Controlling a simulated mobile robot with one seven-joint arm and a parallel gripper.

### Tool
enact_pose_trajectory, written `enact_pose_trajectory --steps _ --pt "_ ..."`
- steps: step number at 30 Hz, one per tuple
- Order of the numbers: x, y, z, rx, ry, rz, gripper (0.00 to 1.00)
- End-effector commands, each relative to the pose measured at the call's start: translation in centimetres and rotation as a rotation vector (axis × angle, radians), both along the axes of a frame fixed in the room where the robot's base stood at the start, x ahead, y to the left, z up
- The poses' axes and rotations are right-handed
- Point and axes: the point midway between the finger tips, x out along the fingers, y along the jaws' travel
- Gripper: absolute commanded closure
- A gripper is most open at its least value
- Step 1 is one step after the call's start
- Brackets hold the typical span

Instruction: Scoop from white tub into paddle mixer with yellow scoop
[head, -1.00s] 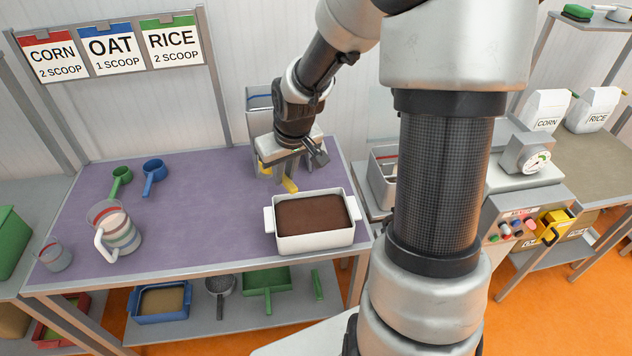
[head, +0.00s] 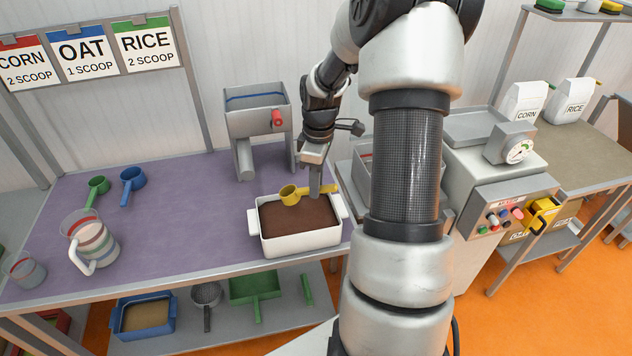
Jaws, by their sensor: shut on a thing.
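The yellow scoop (head: 289,195) is over the back of the white tub (head: 300,246), with its bowl to the left and its handle to the right. My gripper (head: 316,192) is shut on the scoop's handle. The tub is filled with dark brown material. The scoop looks at or just above this surface; I cannot tell if they touch, and its contents are not clear. A grey open-topped hopper (head: 258,122) with a blue line inside and a red knob stands behind the tub. An open steel trough (head: 362,165) is partly hidden behind my arm. I cannot tell which is the paddle mixer.
A green scoop (head: 97,187), a blue scoop (head: 132,180) and a striped jug (head: 92,240) stand on the left of the purple table (head: 180,235). A machine with a gauge and buttons (head: 497,205) stands right of my arm. The table's middle is clear.

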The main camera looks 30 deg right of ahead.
Motion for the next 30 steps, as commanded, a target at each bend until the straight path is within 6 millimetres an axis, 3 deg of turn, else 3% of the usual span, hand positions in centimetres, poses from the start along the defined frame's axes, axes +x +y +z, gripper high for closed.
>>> enact_pose_trajectory --steps 3,30 --pt "0.0 0.0 -1.5 0.0 0.0 0.0 1.0" --pt "0.8 0.8 -9.0 0.0 -0.001 0.002 1.0"
